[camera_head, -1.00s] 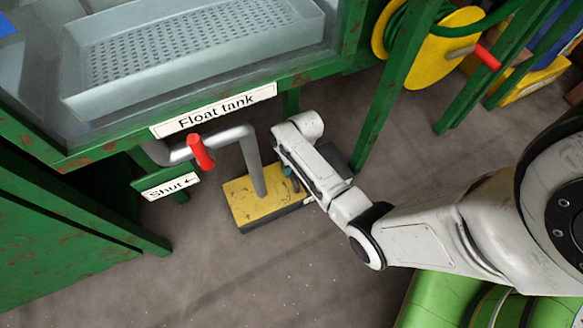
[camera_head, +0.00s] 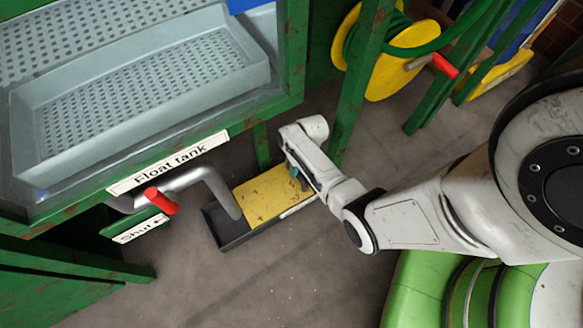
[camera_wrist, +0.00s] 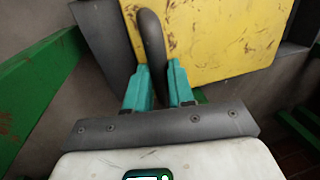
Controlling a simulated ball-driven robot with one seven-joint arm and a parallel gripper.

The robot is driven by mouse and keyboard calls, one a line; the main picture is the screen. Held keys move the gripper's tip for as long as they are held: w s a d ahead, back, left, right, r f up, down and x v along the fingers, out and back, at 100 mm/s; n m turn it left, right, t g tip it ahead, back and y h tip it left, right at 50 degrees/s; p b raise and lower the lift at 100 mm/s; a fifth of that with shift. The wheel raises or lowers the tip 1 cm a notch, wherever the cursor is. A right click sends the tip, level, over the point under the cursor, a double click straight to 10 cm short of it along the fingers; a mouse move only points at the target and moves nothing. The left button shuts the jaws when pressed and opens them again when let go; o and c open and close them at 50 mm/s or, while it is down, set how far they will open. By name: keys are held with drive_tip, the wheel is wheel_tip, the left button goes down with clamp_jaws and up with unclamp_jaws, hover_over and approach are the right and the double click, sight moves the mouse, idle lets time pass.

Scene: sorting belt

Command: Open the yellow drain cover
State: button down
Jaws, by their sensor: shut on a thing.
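The yellow drain cover (camera_head: 268,196) is scuffed and sits over the right part of a dark drain box (camera_head: 212,230), whose left end is uncovered. In the wrist view the cover (camera_wrist: 235,40) fills the upper middle. My gripper (camera_head: 296,178) is at the cover's right side, largely hidden by my arm. In the wrist view, the teal fingers of my gripper (camera_wrist: 160,78) are shut on a dark rounded handle (camera_wrist: 151,45) at the cover's edge.
A grey pipe (camera_head: 222,190) with a red lever (camera_head: 160,200) bends down at the drain's left end. The float tank (camera_head: 140,110) and its green frame stand above. A yellow hose reel (camera_head: 395,60) and green posts are behind. Bare floor lies in front.

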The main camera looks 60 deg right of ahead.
drive_tip(key=c, duration=1)
unclamp_jaws()
drive_tip(key=shift+o, duration=0.2)
wheel_tip(320, 180, up, 11)
drive_tip(key=s+d+p, duration=0.1)
drive_tip(key=p, duration=0.5)
drive_tip(key=shift+d+f, duration=0.2)
drive_tip(key=shift+d, duration=0.15)
drive_tip(key=shift+s, duration=0.1)
